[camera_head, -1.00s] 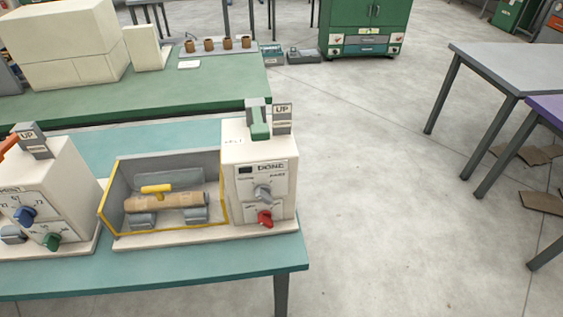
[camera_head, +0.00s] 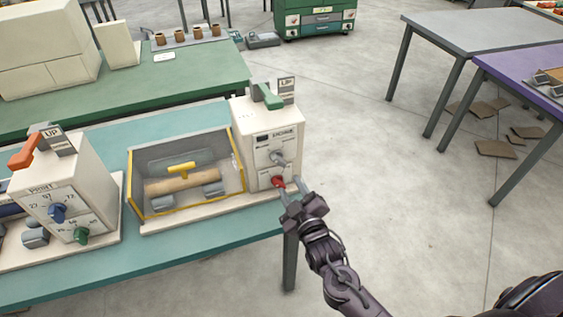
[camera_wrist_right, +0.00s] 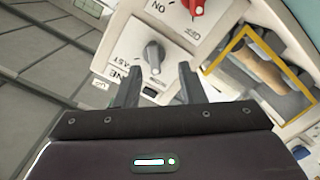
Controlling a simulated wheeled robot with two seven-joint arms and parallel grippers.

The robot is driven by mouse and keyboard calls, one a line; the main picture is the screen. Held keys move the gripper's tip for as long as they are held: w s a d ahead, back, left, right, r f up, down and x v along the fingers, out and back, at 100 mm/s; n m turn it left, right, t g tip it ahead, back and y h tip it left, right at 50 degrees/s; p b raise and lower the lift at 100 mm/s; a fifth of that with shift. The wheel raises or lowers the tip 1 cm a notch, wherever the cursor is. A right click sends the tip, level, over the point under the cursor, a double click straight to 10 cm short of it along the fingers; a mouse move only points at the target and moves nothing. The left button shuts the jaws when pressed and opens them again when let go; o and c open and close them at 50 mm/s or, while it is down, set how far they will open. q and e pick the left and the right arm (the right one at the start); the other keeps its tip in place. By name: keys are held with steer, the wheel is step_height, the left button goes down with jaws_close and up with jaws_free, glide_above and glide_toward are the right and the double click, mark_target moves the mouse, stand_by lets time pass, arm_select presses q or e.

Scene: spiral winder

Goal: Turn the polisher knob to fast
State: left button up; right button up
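The polisher (camera_head: 263,120) is the cream box at the right end of the teal bench, with a DONE label. Its grey knob (camera_head: 279,159) sits between the SLOW and FAST marks, above a red knob (camera_head: 278,182). My right gripper (camera_head: 291,188) is in front of the panel, low and right of the grey knob. In the right wrist view the grey knob (camera_wrist_right: 153,54) lies beyond the gap between my open, empty fingers (camera_wrist_right: 160,84), apart from them as far as I can tell. Its exact pointer direction is unclear. My left gripper is not in view.
A yellow-edged tray (camera_head: 150,214) with a wooden roller adjoins the polisher. A second cream machine (camera_head: 65,185) with blue and green knobs stands left. A green table (camera_head: 190,84) is behind. A grey table (camera_head: 470,30) and purple table (camera_head: 515,75) stand right; floor between is open.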

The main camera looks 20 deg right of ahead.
mark_target(280, 163)
steer(key=shift+t, duration=0.3)
steer(key=w, duration=0.2)
steer(key=w+r+p, duration=0.1)
steer(key=w, duration=0.2)
steer(key=w+p, duration=0.1)
steer(key=w, duration=0.2)
steer(key=shift+a+r, duration=0.2)
steer(key=shift+a, duration=0.05)
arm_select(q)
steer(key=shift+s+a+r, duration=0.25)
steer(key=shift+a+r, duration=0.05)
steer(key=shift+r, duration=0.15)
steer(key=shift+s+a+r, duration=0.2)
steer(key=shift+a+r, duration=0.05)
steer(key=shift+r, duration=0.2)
arm_select(e)
jaws_close()
